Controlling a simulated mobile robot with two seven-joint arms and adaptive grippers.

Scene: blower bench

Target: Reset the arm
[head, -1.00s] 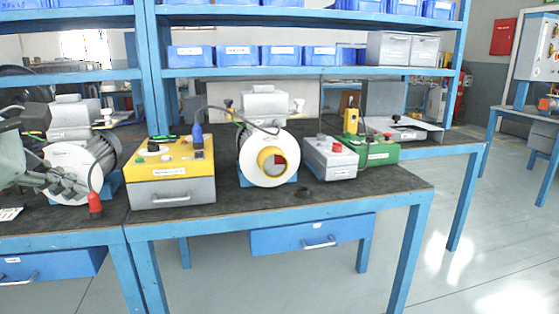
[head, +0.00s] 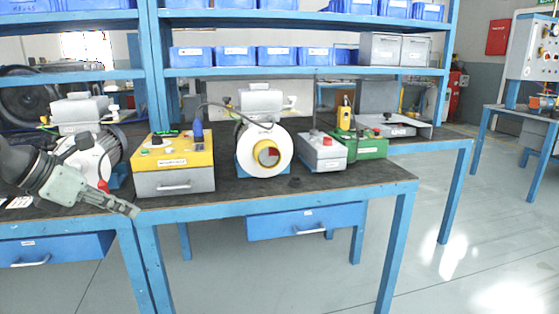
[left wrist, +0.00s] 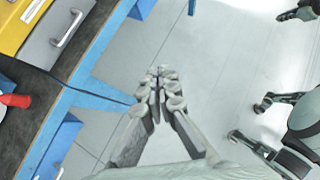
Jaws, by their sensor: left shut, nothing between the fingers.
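My left gripper (head: 122,206) comes in from the left in the head view, in front of the bench's front edge. Its fingers are together and hold nothing. In the left wrist view the closed fingertips (left wrist: 160,75) point over the open floor, beside the blue bench frame. My right gripper does not show in the head view.
The bench top (head: 300,197) carries a yellow-topped control box (head: 174,160), a white blower (head: 262,150), a grey box (head: 318,155) and a green box (head: 366,147). A second blower (head: 84,150) stands behind my left arm. Blue drawers (head: 305,221) hang below.

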